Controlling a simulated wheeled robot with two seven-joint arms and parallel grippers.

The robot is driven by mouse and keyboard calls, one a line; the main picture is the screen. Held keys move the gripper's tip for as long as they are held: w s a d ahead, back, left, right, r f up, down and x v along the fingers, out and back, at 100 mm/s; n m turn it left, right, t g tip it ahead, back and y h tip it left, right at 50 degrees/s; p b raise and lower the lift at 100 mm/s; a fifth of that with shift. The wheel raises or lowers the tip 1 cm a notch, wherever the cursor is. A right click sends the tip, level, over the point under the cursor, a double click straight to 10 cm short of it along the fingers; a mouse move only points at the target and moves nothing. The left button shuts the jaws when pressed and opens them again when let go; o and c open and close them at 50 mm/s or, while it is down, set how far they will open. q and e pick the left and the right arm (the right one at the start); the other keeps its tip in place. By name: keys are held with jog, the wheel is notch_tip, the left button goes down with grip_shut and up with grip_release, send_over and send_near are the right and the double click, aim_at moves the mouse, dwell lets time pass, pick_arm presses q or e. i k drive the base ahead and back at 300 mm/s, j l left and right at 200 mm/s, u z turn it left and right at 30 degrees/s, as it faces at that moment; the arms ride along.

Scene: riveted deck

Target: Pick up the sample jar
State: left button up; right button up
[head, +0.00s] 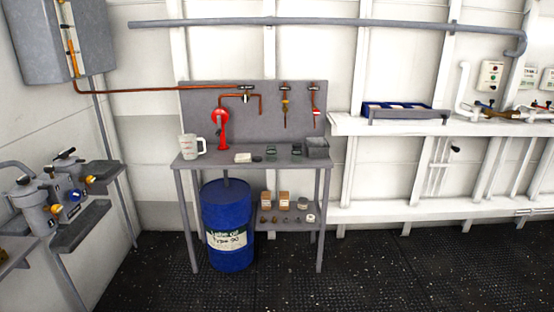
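Two small dark greenish items stand on the grey workbench (190,163), a left one (271,151) and a right one (297,150). They look like small jars, but they are too small to tell which, if either, is the sample jar. A whitish measuring jug (192,146) stands at the bench's left end. A flat pale pad or cloth (243,158) lies at the front. A grey open bin (317,148) is at the right end. Neither of my grippers is in view.
A blue oil drum (227,212) stands under the bench beside a low shelf (285,226) with small boxes and tins. Grey filter housings with valves (68,195) stand at the left. A white ledge (440,127) holds a blue tray (400,108). The dark floor in front is clear.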

aim_at(271, 150)
jog(key=i, duration=0.55)
jog(key=i+l, duration=0.25)
jog(key=i, duration=0.25)
jog(key=i+l, duration=0.2)
jog(key=i, duration=0.3)
jog(key=i+l+u, duration=0.1)
jog(key=i+l, duration=0.15)
jog(key=i, duration=0.25)
jog(key=i+l, duration=0.25)
jog(key=i, duration=0.25)
jog(key=i+l, duration=0.3)
jog(key=i, duration=0.2)
jog(key=i+l, duration=0.25)
jog(key=i, duration=0.25)
jog(key=u, duration=0.05)
